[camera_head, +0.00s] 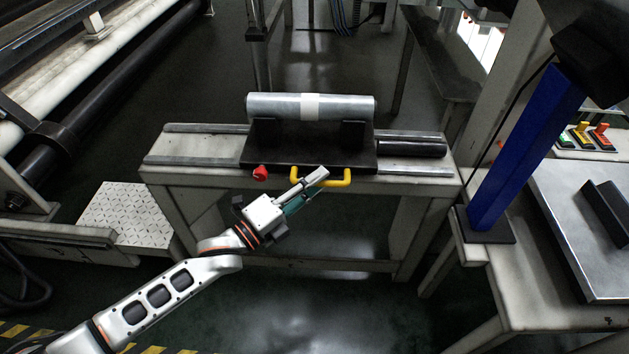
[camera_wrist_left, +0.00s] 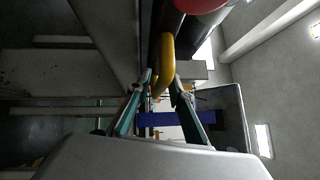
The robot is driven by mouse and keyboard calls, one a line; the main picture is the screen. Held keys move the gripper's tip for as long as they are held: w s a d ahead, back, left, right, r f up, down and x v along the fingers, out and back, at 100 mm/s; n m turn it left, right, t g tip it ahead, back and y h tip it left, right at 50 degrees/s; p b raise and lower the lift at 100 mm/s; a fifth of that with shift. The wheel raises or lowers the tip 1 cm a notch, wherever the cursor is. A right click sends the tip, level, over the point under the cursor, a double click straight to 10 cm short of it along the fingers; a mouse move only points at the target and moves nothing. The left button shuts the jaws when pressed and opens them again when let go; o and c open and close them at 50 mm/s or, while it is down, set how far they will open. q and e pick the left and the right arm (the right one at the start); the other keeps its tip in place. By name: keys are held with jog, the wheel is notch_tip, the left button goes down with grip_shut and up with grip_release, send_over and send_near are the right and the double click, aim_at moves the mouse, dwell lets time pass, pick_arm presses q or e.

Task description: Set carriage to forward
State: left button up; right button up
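The carriage (camera_head: 262,160) is a black plate on the rails of a bench in the head view. It carries a grey roll (camera_head: 275,106) with a white band. A red knob (camera_head: 260,173) sits at its front left, and a yellow handle (camera_head: 345,178) at its front right. In the left wrist view the handle (camera_wrist_left: 166,58) reaches down between the fingertips (camera_wrist_left: 163,80). The fingers stand apart; I cannot tell whether they touch it. My right gripper is not in view.
The bench rail (camera_head: 190,160) is bare left of the carriage. A black cylinder (camera_head: 412,148) lies to its right. A blue post (camera_head: 520,150) and a table with a metal plate (camera_head: 570,215) stand at the right. A tread plate step (camera_head: 125,215) is at the left.

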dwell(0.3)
pick_arm(q)
jog(key=v, duration=1.2)
jog(key=shift+r, duration=0.2)
